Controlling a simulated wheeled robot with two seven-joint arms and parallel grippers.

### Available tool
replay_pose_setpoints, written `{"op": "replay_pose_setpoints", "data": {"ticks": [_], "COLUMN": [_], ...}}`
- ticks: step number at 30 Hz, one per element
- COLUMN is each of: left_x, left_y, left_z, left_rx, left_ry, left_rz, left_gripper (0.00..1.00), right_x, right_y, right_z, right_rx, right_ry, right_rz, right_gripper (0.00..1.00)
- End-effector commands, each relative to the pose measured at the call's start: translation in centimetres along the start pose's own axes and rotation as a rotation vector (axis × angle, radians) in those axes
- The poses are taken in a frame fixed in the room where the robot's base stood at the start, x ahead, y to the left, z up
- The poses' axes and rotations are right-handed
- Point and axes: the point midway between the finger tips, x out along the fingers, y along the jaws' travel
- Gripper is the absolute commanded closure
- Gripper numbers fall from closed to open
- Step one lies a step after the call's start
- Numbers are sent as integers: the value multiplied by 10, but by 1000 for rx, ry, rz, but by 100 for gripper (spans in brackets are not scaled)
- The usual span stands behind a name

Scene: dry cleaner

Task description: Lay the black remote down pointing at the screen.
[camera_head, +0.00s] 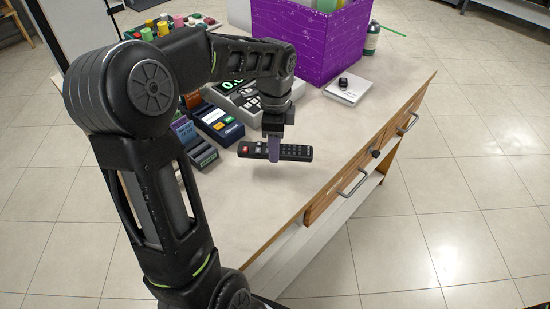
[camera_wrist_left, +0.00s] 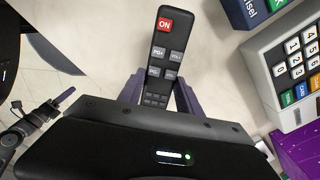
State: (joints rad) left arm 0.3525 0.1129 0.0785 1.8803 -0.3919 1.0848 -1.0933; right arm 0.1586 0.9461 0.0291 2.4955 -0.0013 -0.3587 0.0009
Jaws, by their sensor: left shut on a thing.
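The black remote (camera_head: 295,152) has a red ON button and several grey buttons. My left gripper (camera_head: 274,147) is shut on it, with a purple finger on each side. In the head view the remote lies level, its long side across the picture, at or just above the table top; I cannot tell if it touches. In the left wrist view the remote (camera_wrist_left: 168,45) sticks out from between the fingers, red ON end away from the gripper. A device with a green lit display (camera_head: 232,84) stands behind my wrist. I cannot tell which screen is meant.
The pale table (camera_head: 260,195) is clear in front of the remote. Handheld devices (camera_head: 218,124) stand left of it. A purple crate (camera_head: 310,40) and a white pad (camera_head: 348,90) with a small black object are behind. The drawer edge (camera_head: 365,165) runs along the right.

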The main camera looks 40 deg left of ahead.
Motion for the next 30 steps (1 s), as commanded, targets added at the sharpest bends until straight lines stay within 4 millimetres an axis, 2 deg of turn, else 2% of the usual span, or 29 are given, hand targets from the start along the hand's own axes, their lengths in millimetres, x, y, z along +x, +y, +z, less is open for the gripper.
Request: {"op": "replay_pose_setpoints", "data": {"ticks": [10,20,30], "left_x": [5,49,52], "left_y": [0,0,0], "left_z": [0,0,0], "left_rx": [0,1,1], "left_ry": [0,0,1], "left_rz": [-1,0,-2], "left_gripper": [100,100,100], "right_x": [0,1,2], "right_y": [0,0,1], "right_z": [0,0,0], "right_rx": [0,0,0], "right_ry": [0,0,0], "right_rz": [0,0,0], "right_gripper": [64,64,64]}}
